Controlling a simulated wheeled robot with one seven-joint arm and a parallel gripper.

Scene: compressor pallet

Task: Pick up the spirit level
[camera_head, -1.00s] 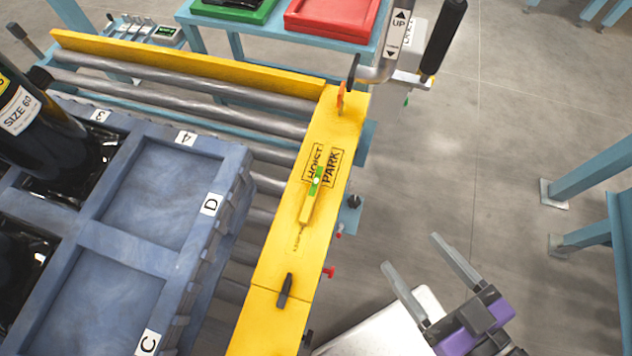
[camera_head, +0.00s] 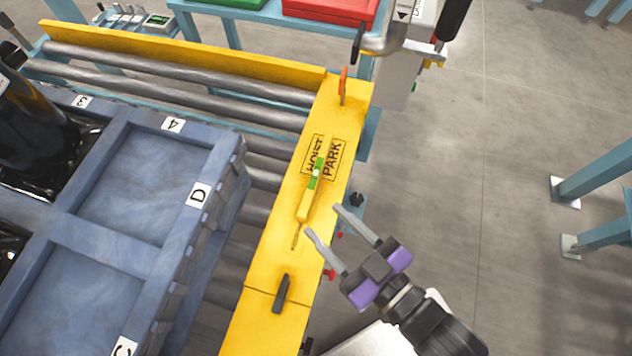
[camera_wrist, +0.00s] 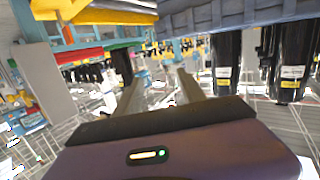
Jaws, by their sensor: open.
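The spirit level (camera_head: 304,208) is a slim yellow bar with a green middle around a pale vial. It lies on the yellow rail (camera_head: 268,262), its far part across the "HOIST PARK" label. My gripper (camera_head: 323,221) is open and empty in the head view, its two grey fingers pointing up and left toward the level's near end. The fingertips appear just right of the level, apart from it; their height above the rail is hard to tell. In the wrist view my gripper's fingers (camera_wrist: 158,85) are spread with nothing between them, and I cannot make out the level.
A black clip-like part (camera_head: 281,293) stands on the rail nearer me, and an orange upright piece (camera_head: 343,86) at its far end. A blue divided pallet (camera_head: 231,172) stands left of the rail. A hoist handle (camera_head: 390,45) hangs beyond.

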